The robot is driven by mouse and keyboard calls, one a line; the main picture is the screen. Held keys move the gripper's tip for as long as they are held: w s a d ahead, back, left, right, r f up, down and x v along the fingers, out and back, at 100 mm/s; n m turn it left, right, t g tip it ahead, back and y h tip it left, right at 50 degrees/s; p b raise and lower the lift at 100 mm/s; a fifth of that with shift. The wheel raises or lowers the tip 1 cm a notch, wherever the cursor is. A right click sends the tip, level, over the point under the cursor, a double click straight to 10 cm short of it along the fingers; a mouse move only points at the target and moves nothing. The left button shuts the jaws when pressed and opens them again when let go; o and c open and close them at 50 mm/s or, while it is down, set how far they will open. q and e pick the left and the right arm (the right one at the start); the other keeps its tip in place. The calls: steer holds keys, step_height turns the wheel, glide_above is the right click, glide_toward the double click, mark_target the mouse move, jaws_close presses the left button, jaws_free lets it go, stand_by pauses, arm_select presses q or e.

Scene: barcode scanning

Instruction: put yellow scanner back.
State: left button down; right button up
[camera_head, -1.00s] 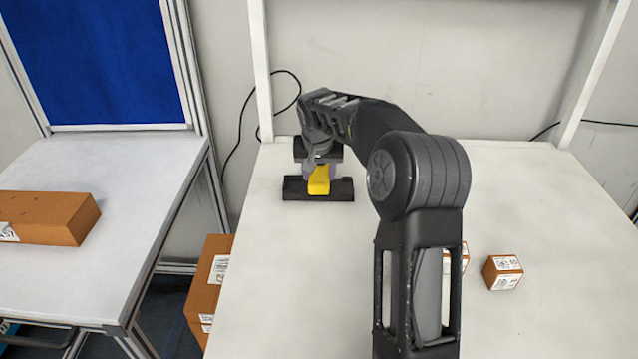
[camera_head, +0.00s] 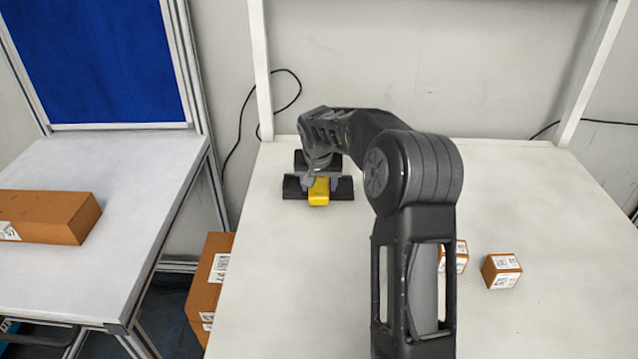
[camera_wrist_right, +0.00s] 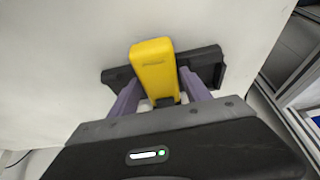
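The yellow scanner (camera_head: 319,194) is at the black holder (camera_head: 344,188) near the back left of the white table. My right gripper (camera_head: 319,180) is shut on the scanner. In the right wrist view the scanner (camera_wrist_right: 154,68) sits between the two purple fingers of the right gripper (camera_wrist_right: 158,80), with the black holder (camera_wrist_right: 207,66) behind it. The scanner overlaps the holder in both views; I cannot tell whether it is fully seated. My left gripper is not in view.
Two small brown boxes with labels, one (camera_head: 501,271) in the open and one (camera_head: 461,257) partly hidden by my right arm, stand on the white table (camera_head: 270,290). A long brown box (camera_head: 45,217) lies on the left table. Another carton (camera_head: 208,285) stands between the tables.

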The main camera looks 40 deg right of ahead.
steer(key=shift+r, duration=0.35)
steer(key=b+v, duration=0.1)
steer(key=v, duration=1)
steer(key=shift+r+b, duration=0.2)
steer(key=shift+b, duration=0.15)
steer(key=shift+s+a, duration=0.1)
steer(key=shift+a, duration=0.05)
